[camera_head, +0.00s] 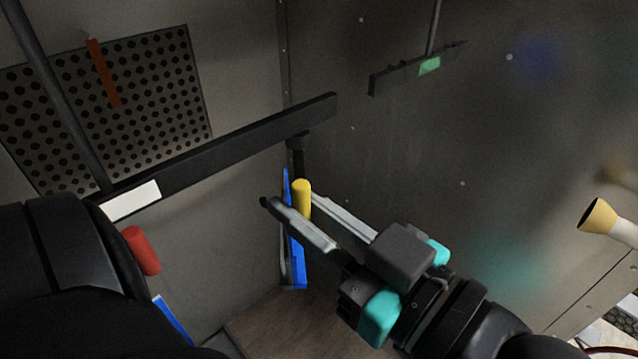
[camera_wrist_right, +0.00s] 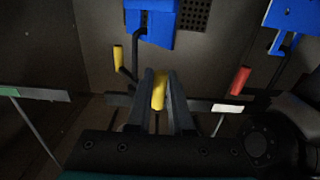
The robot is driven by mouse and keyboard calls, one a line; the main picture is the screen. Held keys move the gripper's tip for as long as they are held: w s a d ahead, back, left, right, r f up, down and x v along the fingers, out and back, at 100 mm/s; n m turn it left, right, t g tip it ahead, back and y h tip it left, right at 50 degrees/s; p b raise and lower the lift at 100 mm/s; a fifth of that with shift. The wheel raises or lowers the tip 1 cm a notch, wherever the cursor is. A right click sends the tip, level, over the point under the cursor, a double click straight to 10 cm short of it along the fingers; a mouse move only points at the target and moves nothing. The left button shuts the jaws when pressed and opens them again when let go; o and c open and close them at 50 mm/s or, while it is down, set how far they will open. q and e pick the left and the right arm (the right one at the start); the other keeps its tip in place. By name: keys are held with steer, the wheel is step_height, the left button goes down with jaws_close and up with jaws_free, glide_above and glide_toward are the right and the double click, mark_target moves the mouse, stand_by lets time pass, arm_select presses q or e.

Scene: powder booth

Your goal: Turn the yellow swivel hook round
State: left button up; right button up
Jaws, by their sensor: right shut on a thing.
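The yellow swivel hook (camera_head: 301,198) shows in the head view as an upright yellow grip below a black stem under the dark bar. My right gripper (camera_head: 287,199) reaches it from the lower right, its two fingers on either side of the grip. In the right wrist view a yellow piece (camera_wrist_right: 159,91) lies between the fingertips, and my right gripper (camera_wrist_right: 158,80) is shut on it. A second yellow grip (camera_wrist_right: 118,58) shows left of it, near a black bent rod. A blue panel (camera_head: 298,255) hangs behind the fingers, partly hidden. My left gripper is not in view.
The dark bar (camera_head: 240,140) with a white label runs above the hook. A red grip (camera_head: 142,250) is at the left, near my left arm. Another bar (camera_head: 415,70) with a green label hangs at upper right. A yellow-tipped white nozzle (camera_head: 600,216) is at the right.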

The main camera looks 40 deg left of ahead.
steer(key=shift+s+a+p, duration=0.2)
steer(key=shift+s+a, duration=0.25)
steer(key=shift+a, duration=0.2)
steer(key=shift+s+a+p, duration=0.15)
steer(key=shift+s+a, duration=0.25)
steer(key=shift+a, duration=1.35)
steer(key=o, duration=0.8)
steer(key=shift+d, duration=0.1)
